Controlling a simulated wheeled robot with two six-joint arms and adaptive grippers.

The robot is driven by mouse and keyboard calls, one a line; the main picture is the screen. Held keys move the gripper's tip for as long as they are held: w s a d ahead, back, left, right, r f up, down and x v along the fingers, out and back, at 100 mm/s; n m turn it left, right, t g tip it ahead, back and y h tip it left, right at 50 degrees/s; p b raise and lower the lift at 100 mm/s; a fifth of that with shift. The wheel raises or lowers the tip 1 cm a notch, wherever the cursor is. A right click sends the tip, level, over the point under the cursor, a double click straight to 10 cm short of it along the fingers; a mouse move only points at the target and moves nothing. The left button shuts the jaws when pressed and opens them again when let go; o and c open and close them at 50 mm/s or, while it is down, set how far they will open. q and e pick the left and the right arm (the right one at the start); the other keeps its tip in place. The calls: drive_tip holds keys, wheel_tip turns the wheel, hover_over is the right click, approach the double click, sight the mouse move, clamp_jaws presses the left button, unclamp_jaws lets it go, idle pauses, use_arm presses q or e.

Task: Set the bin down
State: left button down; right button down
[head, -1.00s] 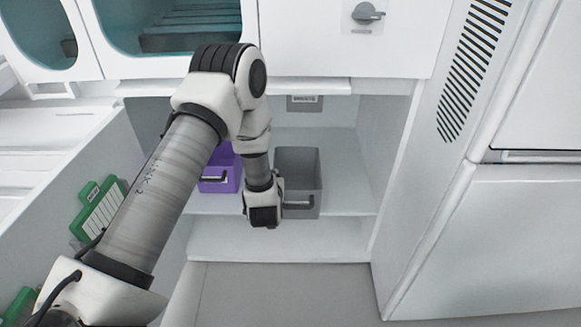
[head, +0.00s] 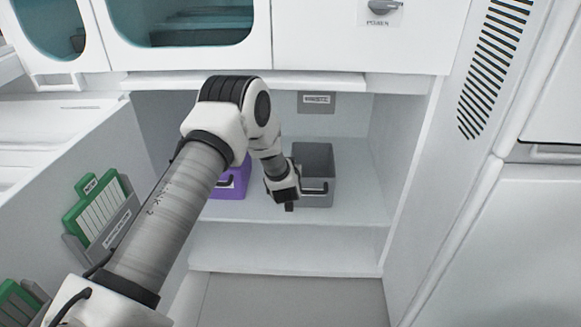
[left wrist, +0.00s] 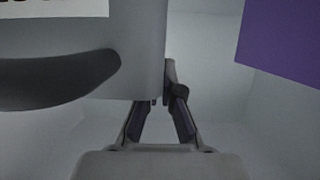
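The grey bin (head: 319,200) stands upright on the white shelf, its dark handle facing out. My left gripper (head: 289,204) is in front of its left side, beside the handle. In the left wrist view the grey bin (left wrist: 142,50) fills the upper left, with its handle and part of a label. My left gripper's fingers (left wrist: 157,112) slant toward each other by the bin's edge. The bin hides the end of one finger, so I cannot tell whether they are shut or touch it. My right gripper is out of view.
A purple bin (head: 232,188) stands on the shelf (head: 355,205) left of the grey one, partly behind my arm. A grey label (head: 317,101) hangs above. The shelf is clear right of the grey bin. Green racks (head: 97,208) hang at the left.

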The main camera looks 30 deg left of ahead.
use_arm(q)
drive_tip(key=c, duration=1.3)
unclamp_jaws()
drive_tip(key=p+v, duration=0.5)
drive_tip(key=v, duration=0.7)
drive_tip(key=s+d+f+m+g+h, duration=0.2)
drive_tip(key=s+d+f, duration=0.2)
drive_tip(key=s+f, duration=0.3)
drive_tip(key=s+d+f+m+g+h, duration=0.1)
drive_tip(key=s+d+f+g+h, duration=0.2)
drive_tip(key=s+f, duration=0.35)
drive_tip(key=s+d+f+m+g, duration=0.1)
drive_tip(key=s+d+g, duration=0.1)
drive_tip(key=s, duration=0.5)
drive_tip(key=s+d+f+m+g+h, duration=0.1)
drive_tip(key=s+d+g, duration=0.1)
drive_tip(key=s, duration=0.6)
drive_tip(key=s+d+f+g+h, duration=0.1)
drive_tip(key=s+d+f+g, duration=0.1)
drive_tip(key=s, duration=0.5)
drive_tip(key=shift+s+d+f+m+g, duration=0.1)
drive_tip(key=shift+s+d+m+g, duration=0.1)
drive_tip(key=shift+d, duration=0.2)
drive_tip(key=shift+s+d+m+g, duration=0.15)
drive_tip(key=shift+d+m+g, duration=0.05)
drive_tip(key=shift+d, duration=0.2)
